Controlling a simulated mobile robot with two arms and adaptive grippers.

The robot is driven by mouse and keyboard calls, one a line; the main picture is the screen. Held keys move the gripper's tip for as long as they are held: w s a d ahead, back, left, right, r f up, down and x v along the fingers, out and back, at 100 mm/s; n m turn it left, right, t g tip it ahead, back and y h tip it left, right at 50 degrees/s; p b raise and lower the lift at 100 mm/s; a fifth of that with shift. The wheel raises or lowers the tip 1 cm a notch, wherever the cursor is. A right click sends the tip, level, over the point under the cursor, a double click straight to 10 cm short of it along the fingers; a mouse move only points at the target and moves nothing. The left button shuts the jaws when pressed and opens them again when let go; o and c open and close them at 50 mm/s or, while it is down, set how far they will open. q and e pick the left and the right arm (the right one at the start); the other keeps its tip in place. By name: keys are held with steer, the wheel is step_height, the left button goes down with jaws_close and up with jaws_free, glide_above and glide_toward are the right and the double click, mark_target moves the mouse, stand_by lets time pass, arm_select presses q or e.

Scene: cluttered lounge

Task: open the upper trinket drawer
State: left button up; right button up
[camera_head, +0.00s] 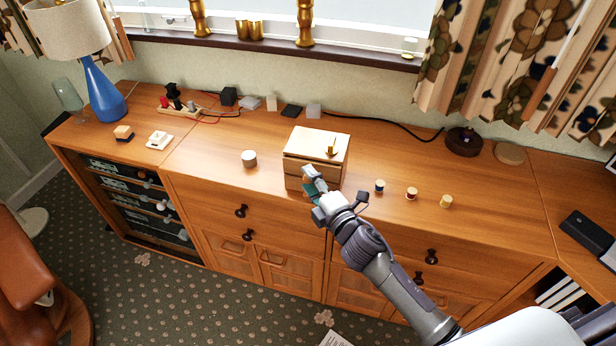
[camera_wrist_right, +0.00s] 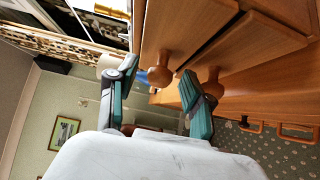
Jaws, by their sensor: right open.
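The small wooden trinket box (camera_head: 300,174) with two stacked drawers stands on the sideboard, a gold figure on its top. In the right wrist view, turned on its side, the upper drawer (camera_wrist_right: 184,28) is at left with a round wooden knob (camera_wrist_right: 152,77). The lower drawer (camera_wrist_right: 243,48) is to its right, with its own knob (camera_wrist_right: 211,76). Both drawers look shut. My right gripper (camera_head: 315,180) is open at the box front; its fingers (camera_wrist_right: 158,82) lie to either side of the upper knob in view. Contact cannot be told. My left gripper is not in view.
A white-topped round container (camera_head: 249,158) stands left of the box. Several small spools, one blue-banded (camera_head: 379,186), stand to its right near my right arm. A blue lamp (camera_head: 103,92) and a power strip (camera_head: 180,107) are farther left. The sideboard front edge is clear.

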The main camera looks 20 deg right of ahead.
steer(key=shift+w+a, duration=0.15)
steer(key=shift+w, duration=0.45)
jaws_close()
